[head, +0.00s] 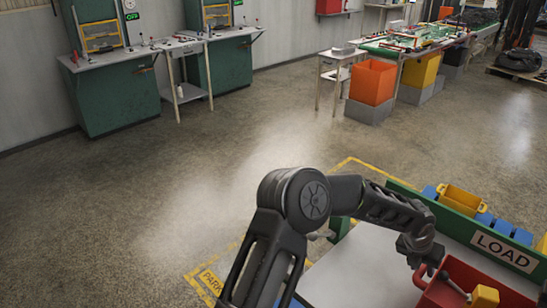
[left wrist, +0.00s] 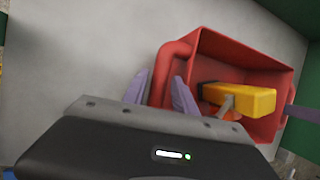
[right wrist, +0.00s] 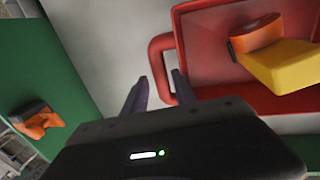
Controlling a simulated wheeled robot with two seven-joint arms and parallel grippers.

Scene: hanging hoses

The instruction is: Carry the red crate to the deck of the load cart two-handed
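The red crate (head: 430,292) is at the lower right of the head view, over the pale deck (head: 350,265) of the load cart, close to its green LOAD board (head: 460,230). I cannot tell whether its base touches the deck. In the right wrist view, my right gripper (right wrist: 160,88) straddles the other handle (right wrist: 156,55) likewise. It is out of the head view.
Beyond the LOAD board are a yellow bin (head: 462,198) and blue bins. Yellow floor lines (head: 200,275) edge the cart. The floor (head: 180,190) to the left is open. Green machines (head: 115,95) and a worktable with orange (head: 372,82) and yellow bins stand farther back.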

